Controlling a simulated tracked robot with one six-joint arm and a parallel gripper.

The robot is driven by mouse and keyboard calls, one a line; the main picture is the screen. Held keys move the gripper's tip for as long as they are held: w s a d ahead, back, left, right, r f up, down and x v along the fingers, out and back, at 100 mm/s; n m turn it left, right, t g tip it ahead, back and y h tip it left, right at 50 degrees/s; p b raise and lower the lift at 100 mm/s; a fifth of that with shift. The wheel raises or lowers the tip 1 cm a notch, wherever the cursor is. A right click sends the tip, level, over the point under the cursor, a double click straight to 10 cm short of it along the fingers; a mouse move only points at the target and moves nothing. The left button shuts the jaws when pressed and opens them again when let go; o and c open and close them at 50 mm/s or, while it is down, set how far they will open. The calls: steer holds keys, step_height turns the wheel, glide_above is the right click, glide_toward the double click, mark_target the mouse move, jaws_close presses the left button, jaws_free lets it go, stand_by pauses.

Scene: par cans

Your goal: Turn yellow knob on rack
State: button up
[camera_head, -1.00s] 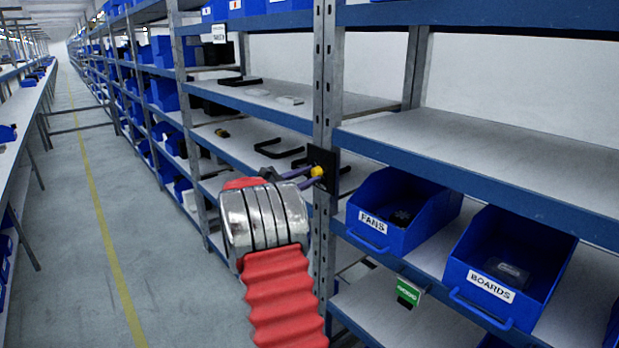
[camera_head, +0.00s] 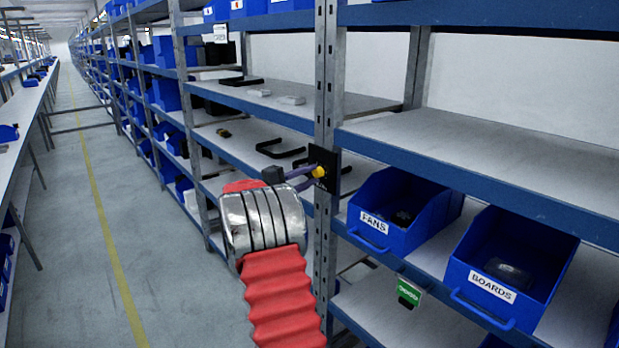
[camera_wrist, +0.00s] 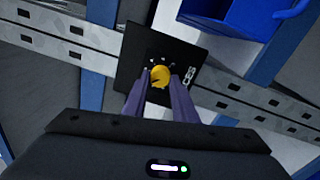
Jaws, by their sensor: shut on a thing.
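The yellow knob (camera_head: 319,172) sits on a black plate (camera_head: 331,163) fixed to a grey rack post. In the wrist view the knob (camera_wrist: 160,75) is between the two purple fingers of my gripper (camera_wrist: 160,80), on the black plate (camera_wrist: 140,52) with small white marks around the knob and a white label beside it. My gripper (camera_head: 308,178) is shut on the knob, reaching it from the left in the head view. The fingers hide part of the knob's sides.
Blue bins marked FANS (camera_head: 390,212) and BOARDS (camera_head: 500,275) stand on the shelf right of the post. Shelves with black brackets (camera_head: 280,150) lie left of the post. The aisle floor (camera_head: 75,250) is clear at left.

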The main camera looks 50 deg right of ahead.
steer(key=shift+s+f+m, duration=0.15)
steer(key=shift+f+m, duration=0.15)
steer(key=shift+m, duration=0.2)
steer(key=o, duration=1)
steer(key=shift+r, duration=0.15)
steer(key=shift+o, duration=0.2)
steer(key=shift+a, duration=0.1)
steer(key=v, duration=1.3)
steer(key=shift+w+a, duration=0.2)
steer(key=shift+a, duration=0.1)
